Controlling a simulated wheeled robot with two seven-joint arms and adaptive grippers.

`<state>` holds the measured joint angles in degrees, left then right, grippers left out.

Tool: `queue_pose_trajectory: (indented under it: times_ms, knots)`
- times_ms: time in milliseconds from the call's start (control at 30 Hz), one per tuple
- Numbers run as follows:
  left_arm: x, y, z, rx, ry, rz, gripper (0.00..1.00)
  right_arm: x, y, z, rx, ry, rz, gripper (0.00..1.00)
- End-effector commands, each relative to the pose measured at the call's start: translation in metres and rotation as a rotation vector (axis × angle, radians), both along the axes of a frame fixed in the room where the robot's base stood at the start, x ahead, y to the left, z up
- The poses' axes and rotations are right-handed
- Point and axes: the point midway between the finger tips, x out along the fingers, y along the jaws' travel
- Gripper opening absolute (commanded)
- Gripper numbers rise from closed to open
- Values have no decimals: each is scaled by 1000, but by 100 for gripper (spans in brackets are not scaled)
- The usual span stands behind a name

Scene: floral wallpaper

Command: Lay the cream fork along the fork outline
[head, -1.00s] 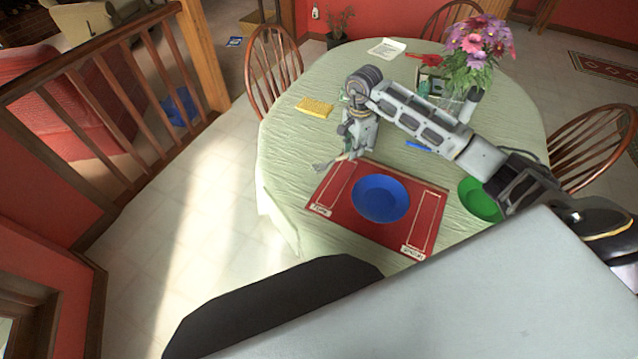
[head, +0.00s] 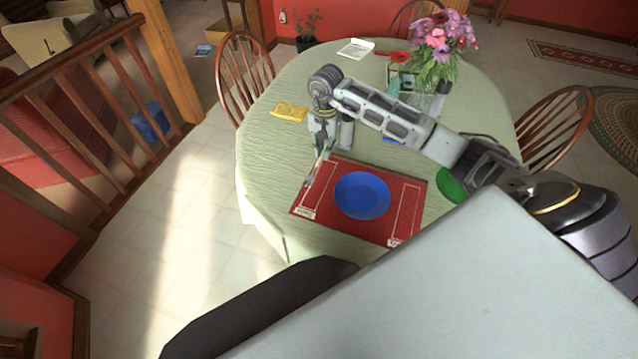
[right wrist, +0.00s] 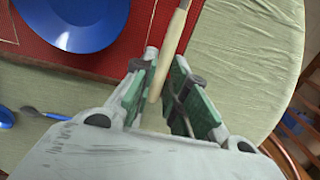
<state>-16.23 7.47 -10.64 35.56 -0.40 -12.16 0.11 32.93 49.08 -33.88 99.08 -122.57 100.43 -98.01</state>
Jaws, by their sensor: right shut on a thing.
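The cream fork (right wrist: 173,50) is held by its handle between the fingers of my right gripper (right wrist: 163,92). In the head view my right gripper (head: 323,146) points down over the far left edge of the red placemat (head: 385,236). The fork runs roughly along the mat's left side, where the fork outline (head: 312,190) and a label show. I cannot tell whether the fork touches the mat. In the right wrist view the handle end sticks back between the green finger pads. The fork's head lies outside that view. My left gripper is not in view.
A blue plate (head: 362,196) sits mid-mat, with another outline to its right. A green plate (head: 450,186), a yellow cloth (head: 289,113) and a flower vase (head: 430,95) stand on the table. A blue-handled utensil (right wrist: 45,114) lies beyond the mat.

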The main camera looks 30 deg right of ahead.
Motion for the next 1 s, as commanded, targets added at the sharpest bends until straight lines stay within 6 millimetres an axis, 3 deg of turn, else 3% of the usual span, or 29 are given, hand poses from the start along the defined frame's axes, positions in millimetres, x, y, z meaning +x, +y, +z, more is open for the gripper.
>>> queue_pose_trajectory:
  times_ms: [267, 700, 1000]
  knots:
    - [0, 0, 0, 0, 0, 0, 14, 0, 0, -4, 0, 1, -2, 0]
    - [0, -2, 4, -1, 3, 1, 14, -1, 0, -55, 1, 2, -3, 0]
    - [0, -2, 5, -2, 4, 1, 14, 0, 0, -63, 0, 0, -2, 0]
